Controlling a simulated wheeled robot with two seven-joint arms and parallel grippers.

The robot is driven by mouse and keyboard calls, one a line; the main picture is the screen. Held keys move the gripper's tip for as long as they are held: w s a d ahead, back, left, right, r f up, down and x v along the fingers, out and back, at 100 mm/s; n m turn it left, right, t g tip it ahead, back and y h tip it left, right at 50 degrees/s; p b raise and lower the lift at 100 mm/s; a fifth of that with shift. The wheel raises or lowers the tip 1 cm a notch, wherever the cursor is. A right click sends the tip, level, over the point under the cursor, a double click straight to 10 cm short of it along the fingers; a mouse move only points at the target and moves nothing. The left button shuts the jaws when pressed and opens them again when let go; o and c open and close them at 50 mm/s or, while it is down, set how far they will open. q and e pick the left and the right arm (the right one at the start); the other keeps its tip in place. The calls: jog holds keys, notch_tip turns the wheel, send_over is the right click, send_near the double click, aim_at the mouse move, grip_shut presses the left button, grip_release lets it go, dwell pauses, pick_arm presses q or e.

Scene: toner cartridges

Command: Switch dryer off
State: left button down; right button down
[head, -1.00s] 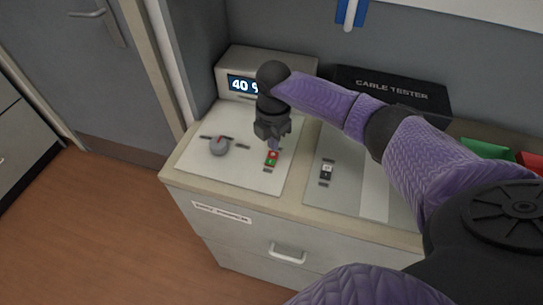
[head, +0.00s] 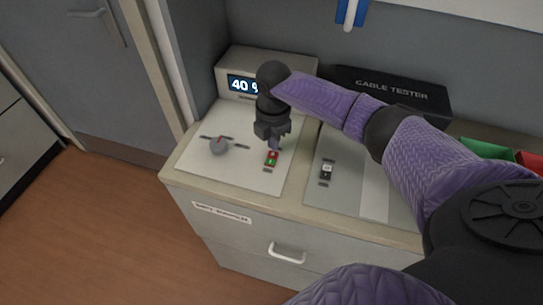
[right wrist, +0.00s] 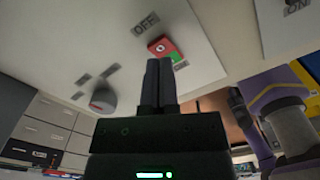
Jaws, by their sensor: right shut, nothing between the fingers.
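The dryer's panel (head: 232,176) is a pale plate on the cabinet top, with a display box (head: 238,84) behind it reading "40 %". A red and green rocker switch (head: 272,158) sits on the panel's right side; in the right wrist view the switch (right wrist: 162,46) has an "OFF" label beside its red end. A grey knob (head: 219,147) with a red mark is on the left. My right gripper (head: 275,146) is shut and empty, pointing down with its tips at the red end of the switch. Whether they touch it I cannot tell. My left gripper is not in view.
A black box marked "CABLE TESTER" (head: 391,92) stands at the back right. Its panel has a black and white switch (head: 326,172). Green (head: 484,149) and red (head: 530,160) bins stand at the far right. A drawer handle (head: 287,253) is below.

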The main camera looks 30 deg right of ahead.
aim_at(273, 154)
jog(key=shift+f+b, duration=0.35)
jog(key=shift+f, duration=0.35)
dwell(0.3)
jog(key=shift+f+b, duration=0.3)
jog(key=shift+f, duration=0.25)
notch_tip(273, 154, up, 7)
jog(key=p, duration=0.7)
jog(key=shift+r, duration=0.2)
jog(key=shift+f, duration=0.15)
